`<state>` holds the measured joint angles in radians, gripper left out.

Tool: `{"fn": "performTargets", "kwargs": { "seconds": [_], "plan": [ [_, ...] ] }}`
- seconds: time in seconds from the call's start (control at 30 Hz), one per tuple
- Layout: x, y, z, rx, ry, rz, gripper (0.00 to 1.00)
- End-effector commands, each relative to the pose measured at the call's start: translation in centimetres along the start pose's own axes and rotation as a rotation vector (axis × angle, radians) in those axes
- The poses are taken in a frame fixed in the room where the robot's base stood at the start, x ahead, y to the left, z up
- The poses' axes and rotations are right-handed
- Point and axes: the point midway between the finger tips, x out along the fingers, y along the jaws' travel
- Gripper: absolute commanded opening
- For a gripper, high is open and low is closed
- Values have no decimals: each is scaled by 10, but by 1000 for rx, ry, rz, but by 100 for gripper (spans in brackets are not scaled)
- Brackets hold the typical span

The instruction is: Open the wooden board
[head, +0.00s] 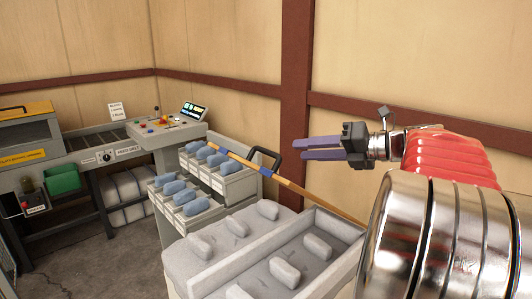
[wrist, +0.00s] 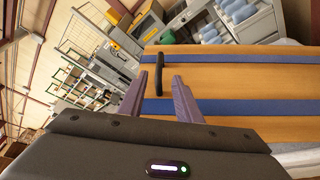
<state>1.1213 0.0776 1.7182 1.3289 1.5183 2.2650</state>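The wooden board (head: 300,188) is tilted, seen almost edge-on in the head view, with a black handle (head: 264,157) standing up from its upper part. In the wrist view the board (wrist: 245,76) fills the right side, light wood with blue stripes, and the handle (wrist: 131,68) shows near its left edge. My gripper (head: 292,148) is to the right of the handle, its purple fingers pointing left.
Grey bins (head: 208,178) with blue rolls stand left of the board. Pale cushioned blocks (head: 235,236) lie below it. A control panel (head: 168,122) and a machine (head: 28,140) with a green bin (head: 62,178) are at left. The wall behind is close; air around my gripper is clear.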

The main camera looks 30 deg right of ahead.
Motion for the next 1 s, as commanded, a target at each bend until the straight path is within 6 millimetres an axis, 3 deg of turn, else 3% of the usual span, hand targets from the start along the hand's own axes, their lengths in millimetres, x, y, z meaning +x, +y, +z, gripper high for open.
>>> {"fn": "performTargets", "kwargs": {
  "seconds": [0.7,1.0],
  "plan": [
    [105,0,-1,0,2,0,31],
    [127,0,0,0,0,0,31]
  ]
}}
